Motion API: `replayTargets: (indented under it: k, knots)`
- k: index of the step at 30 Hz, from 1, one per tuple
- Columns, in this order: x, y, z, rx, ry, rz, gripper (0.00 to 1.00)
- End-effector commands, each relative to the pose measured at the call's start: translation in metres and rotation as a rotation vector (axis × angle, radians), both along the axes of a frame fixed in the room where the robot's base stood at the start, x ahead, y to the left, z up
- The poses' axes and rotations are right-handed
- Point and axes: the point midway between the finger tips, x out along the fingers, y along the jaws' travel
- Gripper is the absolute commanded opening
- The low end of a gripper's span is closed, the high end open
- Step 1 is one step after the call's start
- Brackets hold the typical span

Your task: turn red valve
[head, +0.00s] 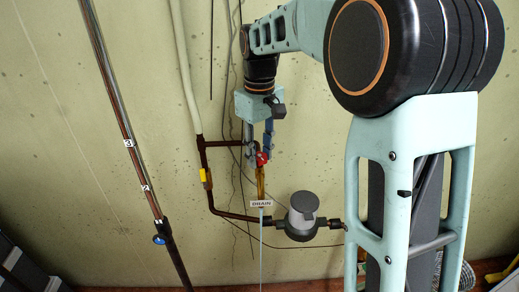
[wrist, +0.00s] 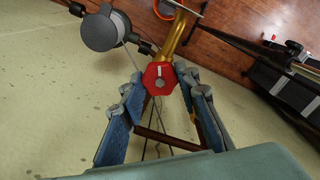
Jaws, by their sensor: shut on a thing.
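The red valve (head: 262,158) is a small knob on a brass pipe above a "DRAIN" tag (head: 261,203), in front of the wall. In the wrist view the red valve (wrist: 159,77) is a red, many-sided knob with a white mark and a central nut. My gripper (head: 260,154) reaches down to it from above in the head view. In the wrist view my gripper (wrist: 162,78) has one blue finger on each side of the knob, shut on it. The finger contact is small and partly hidden in the head view.
A grey round meter (head: 302,216) sits on the pipe at lower right of the valve. A pipe with a yellow handle (head: 204,175) runs to the left. Farther left stands a pipe with a blue knob (head: 159,239). A dark box (wrist: 288,88) stands at right in the wrist view.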

Motion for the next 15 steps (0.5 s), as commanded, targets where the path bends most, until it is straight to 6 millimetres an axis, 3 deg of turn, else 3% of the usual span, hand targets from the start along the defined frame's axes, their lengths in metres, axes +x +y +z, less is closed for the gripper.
replayTargets:
  k: [15]
  knots:
    - [0.0004, 0.0, 0.0016, 0.001, -0.001, 0.46, 0.05]
